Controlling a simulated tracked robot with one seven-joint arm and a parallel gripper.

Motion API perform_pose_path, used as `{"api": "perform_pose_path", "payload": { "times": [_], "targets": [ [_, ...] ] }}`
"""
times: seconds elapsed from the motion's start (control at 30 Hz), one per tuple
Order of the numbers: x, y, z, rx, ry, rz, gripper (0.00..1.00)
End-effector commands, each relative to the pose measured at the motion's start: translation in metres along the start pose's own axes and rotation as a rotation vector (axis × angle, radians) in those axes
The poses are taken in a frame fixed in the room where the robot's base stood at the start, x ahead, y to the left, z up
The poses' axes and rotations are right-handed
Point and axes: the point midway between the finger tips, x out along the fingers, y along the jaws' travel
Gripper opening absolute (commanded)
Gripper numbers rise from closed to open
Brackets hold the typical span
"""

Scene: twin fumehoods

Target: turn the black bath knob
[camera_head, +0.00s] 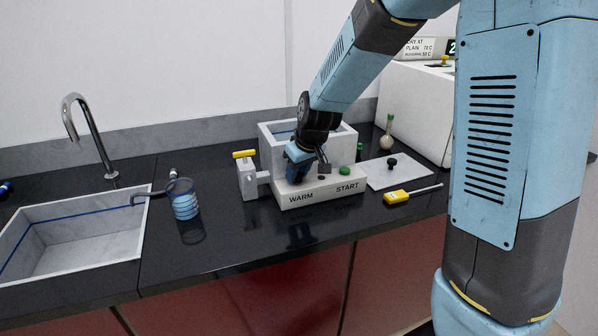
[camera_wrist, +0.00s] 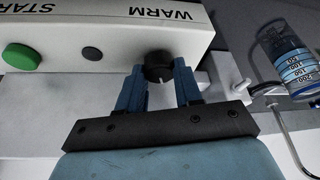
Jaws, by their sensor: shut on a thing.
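The black bath knob (camera_wrist: 158,67) shows in the wrist view on the white control panel (camera_wrist: 110,35), beside the word WARM. My gripper (camera_wrist: 159,82) has its two blue fingers on either side of the knob, shut on it. In the head view my gripper (camera_head: 300,155) reaches down over the WARM end of the panel (camera_head: 318,190), in front of the white bath (camera_head: 265,147). The knob is hidden behind my gripper there. How far the knob is turned cannot be told.
A green button (camera_wrist: 22,57) and a small dark button (camera_wrist: 92,54) sit along the panel. A valve with a yellow handle (camera_head: 245,154) and a blue-marked beaker (camera_head: 183,199) stand left. A yellow-handled tool (camera_head: 397,197) and a white plate (camera_head: 385,178) lie right.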

Motion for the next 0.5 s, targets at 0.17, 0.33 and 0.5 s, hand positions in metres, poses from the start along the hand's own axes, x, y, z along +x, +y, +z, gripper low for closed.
{"api": "perform_pose_path", "payload": {
  "times": [0.17, 0.33, 0.5],
  "targets": [
    [-0.0003, 0.0006, -0.0002, 0.073, 0.002, 0.033, 0.04],
    [-0.0002, -0.0001, -0.0003, 0.143, 0.002, 0.061, 0.04],
    [-0.0002, -0.0006, -0.0003, 0.211, 0.001, 0.089, 0.04]
  ]
}}
